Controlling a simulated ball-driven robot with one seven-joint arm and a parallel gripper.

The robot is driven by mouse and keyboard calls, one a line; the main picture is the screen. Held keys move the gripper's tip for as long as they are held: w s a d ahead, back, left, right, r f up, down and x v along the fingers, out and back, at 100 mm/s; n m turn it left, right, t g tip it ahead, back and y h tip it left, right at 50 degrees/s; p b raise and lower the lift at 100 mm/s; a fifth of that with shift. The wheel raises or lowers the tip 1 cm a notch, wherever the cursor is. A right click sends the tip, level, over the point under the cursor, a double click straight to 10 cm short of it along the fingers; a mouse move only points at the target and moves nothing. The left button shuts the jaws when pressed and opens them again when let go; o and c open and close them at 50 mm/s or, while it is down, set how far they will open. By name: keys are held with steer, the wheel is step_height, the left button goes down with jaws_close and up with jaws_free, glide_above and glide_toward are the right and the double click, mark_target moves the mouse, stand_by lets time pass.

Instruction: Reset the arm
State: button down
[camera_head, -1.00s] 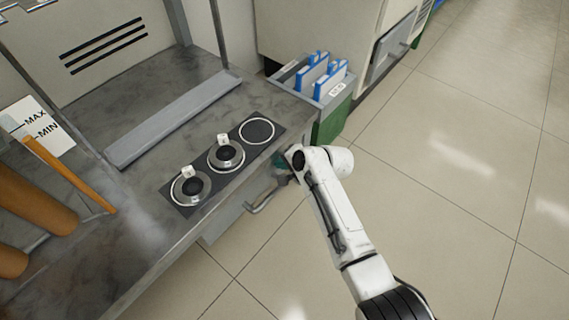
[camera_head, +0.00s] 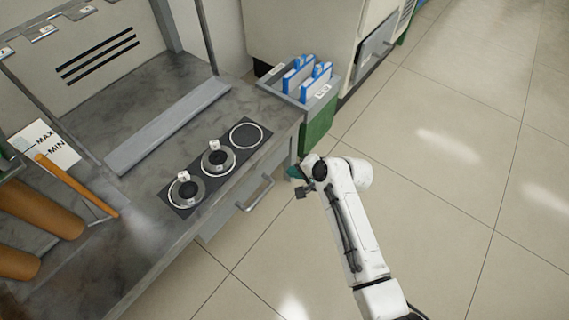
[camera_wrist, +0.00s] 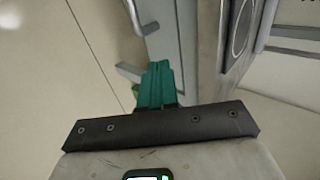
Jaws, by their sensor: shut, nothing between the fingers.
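My gripper shows in the wrist view (camera_wrist: 157,84) as teal fingers held together, shut with nothing between them. In the head view my gripper (camera_head: 293,172) is mostly hidden behind my own wrist; only a bit of teal shows. It is off the front edge of the grey workbench (camera_head: 140,225), over the floor side and apart from the bench things.
A black plate (camera_head: 178,207) with three ringed spots lies on the bench; two spots hold round metal pieces (camera_head: 187,190) (camera_head: 217,158) with white tags, the far one is empty. A drawer handle (camera_head: 256,194) juts from the bench front. A grey bin (camera_head: 318,103) holds blue-and-white items. Floor at right is clear.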

steer(key=v, duration=0.2)
steer(key=shift+s+d+r+p, duration=0.15)
steer(key=shift+d+r+p, duration=0.1)
steer(key=shift+p, duration=0.15)
steer(key=s+d+r+n+g+h, duration=0.1)
steer(key=s+d+n+h, duration=0.15)
steer(key=s+d, duration=0.75)
steer(key=s+d+r+n+g+h, duration=0.1)
steer(key=s+d+n+g+h, duration=0.3)
steer(key=s, duration=0.9)
steer(key=s+d+r+t+h, duration=0.1)
steer(key=s+d, duration=0.8)
steer(key=s, duration=0.3)
step_height(320, 180, up, 30)
steer(key=p, duration=2.8)
steer(key=shift+s+d+g+p, duration=0.3)
steer(key=shift+s+d+p, duration=0.05)
steer(key=shift+s+d, duration=0.05)
